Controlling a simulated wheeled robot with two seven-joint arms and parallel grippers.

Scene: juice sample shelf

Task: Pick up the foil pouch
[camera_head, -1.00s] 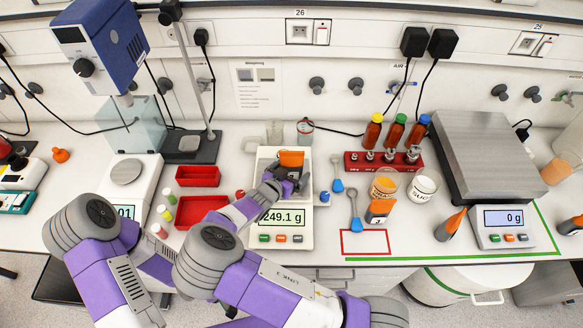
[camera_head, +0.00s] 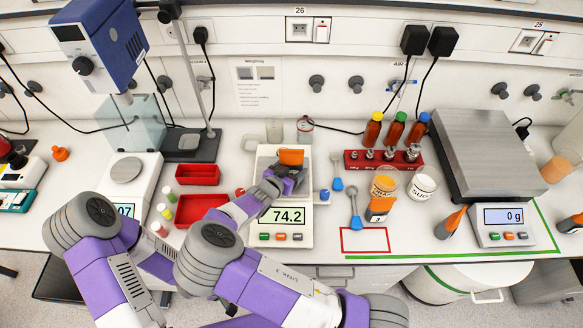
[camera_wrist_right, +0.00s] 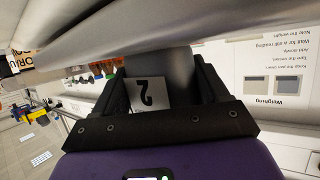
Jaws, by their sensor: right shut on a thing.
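The foil pouch (camera_head: 291,157), with an orange top, is over the pan of the middle balance (camera_head: 268,238). My right gripper (camera_head: 289,174) is shut on it from the front. In the right wrist view the grey pouch (camera_wrist_right: 168,63), with a white label marked 2 upside down, is between the two dark fingers of my right gripper (camera_wrist_right: 165,88). The balance display reads 74.2. The gap under the pouch is hidden, so I cannot tell whether it touches the pan. My left gripper does not show.
Another orange-topped pouch (camera_head: 380,208) stands behind the red outlined square (camera_head: 365,240). Blue spoons (camera_head: 354,206), tubs and a red weight rack (camera_head: 358,161) are to the right. Red trays (camera_head: 198,175) and small vials are to the left. A large scale (camera_head: 500,228) reads 0 g.

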